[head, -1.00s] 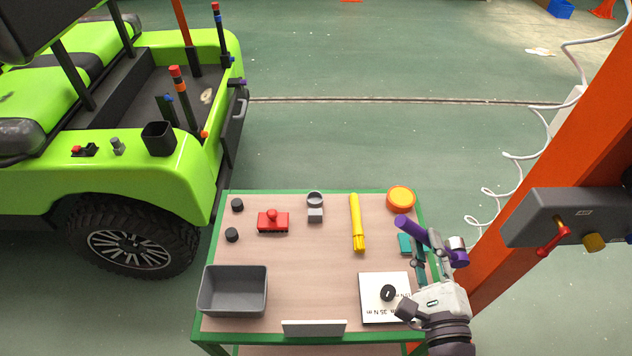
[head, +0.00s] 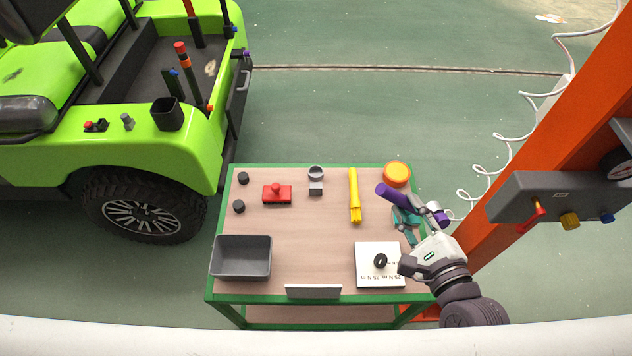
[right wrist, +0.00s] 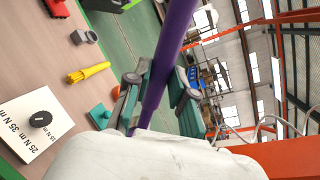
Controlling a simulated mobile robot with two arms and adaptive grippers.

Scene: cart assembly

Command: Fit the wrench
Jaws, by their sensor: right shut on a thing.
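The purple wrench (head: 391,196) is in my right gripper (head: 410,219), above the right side of the work table. In the right wrist view the purple wrench (right wrist: 165,60) is a long shaft running between the two teal-padded fingers (right wrist: 155,90), which are shut on it. Its near end is hidden behind the white gripper body. A white plate with a black knob (head: 380,262) and torque markings, "25 N m" and "35 N m", lies on the table left of the gripper. My left gripper is not in view.
On the table (head: 300,232) are a grey bin (head: 241,258), a red block (head: 277,194), a yellow tool (head: 354,195), an orange disc (head: 397,174) and a teal block (right wrist: 100,116). A green cart (head: 145,95) stands left, an orange post (head: 530,140) right.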

